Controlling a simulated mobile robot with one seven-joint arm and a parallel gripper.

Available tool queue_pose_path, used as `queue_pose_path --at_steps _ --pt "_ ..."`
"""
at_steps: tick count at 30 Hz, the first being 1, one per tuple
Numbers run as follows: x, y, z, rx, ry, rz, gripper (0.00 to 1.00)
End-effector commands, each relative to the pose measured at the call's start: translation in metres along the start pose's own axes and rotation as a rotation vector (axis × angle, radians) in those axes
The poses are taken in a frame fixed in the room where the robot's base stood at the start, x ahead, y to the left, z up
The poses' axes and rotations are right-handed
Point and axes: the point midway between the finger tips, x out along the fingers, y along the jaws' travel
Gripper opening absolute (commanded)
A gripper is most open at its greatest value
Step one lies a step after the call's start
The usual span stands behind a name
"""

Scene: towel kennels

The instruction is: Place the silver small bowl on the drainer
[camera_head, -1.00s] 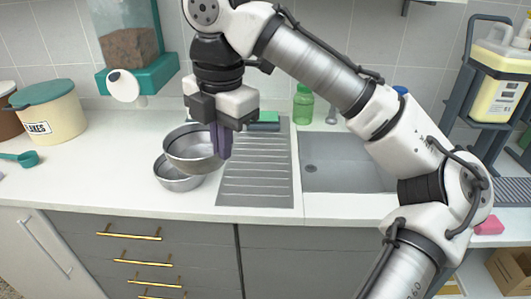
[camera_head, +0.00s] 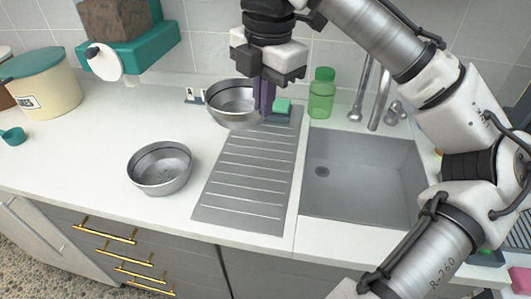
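A silver bowl (camera_head: 228,118) hangs at my gripper (camera_head: 265,108). The purple fingers are shut on its right rim. It is roughly upright, above the back left end of the drainer (camera_head: 243,178) and the counter beside it; I cannot tell how high. A second silver bowl (camera_head: 160,170) stands on the counter, left of the drainer and apart from it. The two bowls look alike, and I cannot tell surely which is smaller. The drainer is a grey ribbed surface left of the sink, mostly bare.
The sink (camera_head: 360,180) with its tap (camera_head: 380,95) lies right of the drainer. A green bottle (camera_head: 321,95) and a green sponge (camera_head: 282,106) stand behind it. A teal dispenser (camera_head: 130,50) and a cream canister (camera_head: 45,85) are at left.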

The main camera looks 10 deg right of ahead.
Motion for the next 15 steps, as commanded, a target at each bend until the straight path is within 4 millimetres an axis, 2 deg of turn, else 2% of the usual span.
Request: queue_pose_path --at_steps 4,7,15 --pt "0.002 0.000 0.000 -0.001 0.000 0.000 0.00" --pt "0.014 -0.001 0.000 -0.002 0.003 -0.001 0.00" --pt "0.081 -0.007 0.000 0.000 0.003 -0.001 0.00"
